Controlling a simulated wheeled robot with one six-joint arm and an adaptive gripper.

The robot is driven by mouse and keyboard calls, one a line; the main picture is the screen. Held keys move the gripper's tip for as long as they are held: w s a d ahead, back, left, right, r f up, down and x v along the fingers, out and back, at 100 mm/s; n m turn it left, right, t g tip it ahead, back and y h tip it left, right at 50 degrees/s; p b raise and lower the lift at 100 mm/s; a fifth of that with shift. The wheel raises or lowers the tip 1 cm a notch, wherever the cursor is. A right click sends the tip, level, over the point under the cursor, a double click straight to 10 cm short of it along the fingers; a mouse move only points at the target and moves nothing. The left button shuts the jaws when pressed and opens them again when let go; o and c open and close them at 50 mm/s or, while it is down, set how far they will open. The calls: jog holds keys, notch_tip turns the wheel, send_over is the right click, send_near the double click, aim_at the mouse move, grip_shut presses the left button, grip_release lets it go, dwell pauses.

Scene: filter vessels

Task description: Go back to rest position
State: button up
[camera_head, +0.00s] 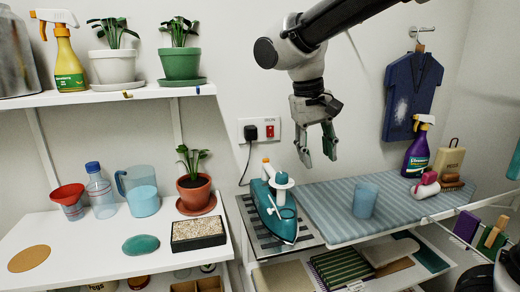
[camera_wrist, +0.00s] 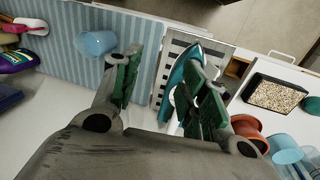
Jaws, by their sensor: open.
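My gripper (camera_head: 318,158) hangs from my arm in front of the wall, fingers pointing down, above the striped ironing surface and the iron. It is open and nothing shows between its fingers. In the wrist view my gripper (camera_wrist: 160,95) has its two green-padded fingers spread wide. The blue-and-white iron (camera_head: 275,208) stands on a slatted metal rest (camera_head: 252,226) below and to the left of it. In the wrist view the iron (camera_wrist: 188,78) is partly hidden behind the right finger. A blue translucent cup (camera_head: 365,199) stands on the striped surface (camera_head: 330,205).
The left counter (camera_head: 95,262) holds a red funnel vessel (camera_head: 69,200), a bottle (camera_head: 100,190), a blue jug (camera_head: 140,192), a potted plant (camera_head: 194,190) and a gravel tray (camera_head: 198,233). A purple spray bottle (camera_head: 417,150) stands at the right. A blue garment (camera_head: 412,95) hangs on the wall.

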jog(key=s+d+f+m+t+y, duration=0.1)
jog(key=s+d, duration=0.7)
jog(key=d, duration=0.4)
jog(key=s+d+f+m+t+y, duration=0.1)
jog(key=s+d+t, duration=0.1)
jog(key=s+d, duration=0.6)
jog(key=d, duration=0.3)
jog(key=shift+d+f+t, duration=0.2)
jog(key=shift+d+t, duration=0.1)
jog(key=shift+d, duration=0.05)
jog(key=shift+s+a, duration=0.1)
